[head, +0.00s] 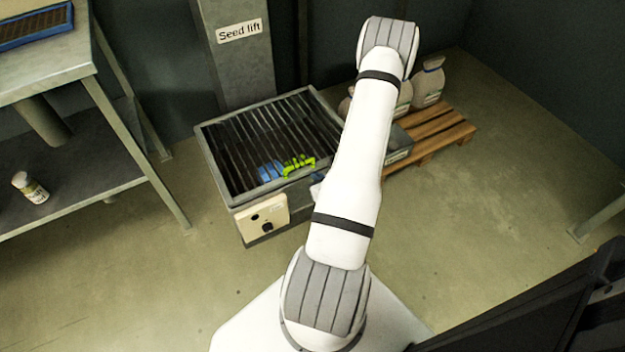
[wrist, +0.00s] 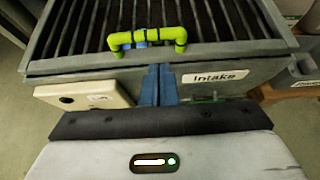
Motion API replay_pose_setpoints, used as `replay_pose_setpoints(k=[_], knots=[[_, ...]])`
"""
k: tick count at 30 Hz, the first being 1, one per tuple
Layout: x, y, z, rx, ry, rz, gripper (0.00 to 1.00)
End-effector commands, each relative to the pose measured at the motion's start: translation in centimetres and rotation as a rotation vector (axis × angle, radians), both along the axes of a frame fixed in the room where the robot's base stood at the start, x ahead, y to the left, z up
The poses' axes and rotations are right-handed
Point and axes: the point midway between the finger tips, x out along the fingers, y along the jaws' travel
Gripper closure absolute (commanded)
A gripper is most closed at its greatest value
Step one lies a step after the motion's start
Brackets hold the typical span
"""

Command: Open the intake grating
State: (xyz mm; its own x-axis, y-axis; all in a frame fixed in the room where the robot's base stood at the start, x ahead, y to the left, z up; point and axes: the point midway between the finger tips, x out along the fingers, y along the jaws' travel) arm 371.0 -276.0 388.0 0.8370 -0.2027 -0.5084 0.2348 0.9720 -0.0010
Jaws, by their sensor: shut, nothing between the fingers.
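The intake grating (head: 245,130) lies flat and closed on top of a grey metal box. Its dark bars (wrist: 85,25) fill the upper part of the wrist view. A lime-green handle (head: 298,165) stands at the grating's front edge; it also shows in the wrist view (wrist: 125,40). My gripper (wrist: 157,70) is shut and empty. Its blue fingers are in front of the box, with the tips just below the middle of the handle in the picture. I cannot tell whether they touch anything. In the head view my arm hides most of the gripper.
Something blue (head: 270,171) shows at the bars left of the handle. A pale control panel (head: 262,217) is on the box front, left of the "Intake" label (wrist: 220,76). A pallet (head: 440,130) with sacks stands at right, a metal table (head: 50,75) at left. The front left floor is clear.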

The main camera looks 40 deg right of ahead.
Motion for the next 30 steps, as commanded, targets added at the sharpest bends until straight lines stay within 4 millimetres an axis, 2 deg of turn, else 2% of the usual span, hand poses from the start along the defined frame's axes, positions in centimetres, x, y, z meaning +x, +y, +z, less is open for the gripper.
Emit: replay_pose_setpoints(k=[6, 12, 25, 26, 30], knots=[[3.6, -0.7, -2.4, -0.002, -0.001, 0.005, 1.0], [5.7, -1.3, -3.6, 0.0, -0.001, 0.004, 1.0], [6.4, -1.5, -3.9, 0.001, 0.0, 0.002, 1.0], [6.4, -0.1, -3.9, 0.004, 0.002, 0.005, 1.0], [6.4, -1.3, -3.5, 0.001, 0.004, 0.0, 1.0]])
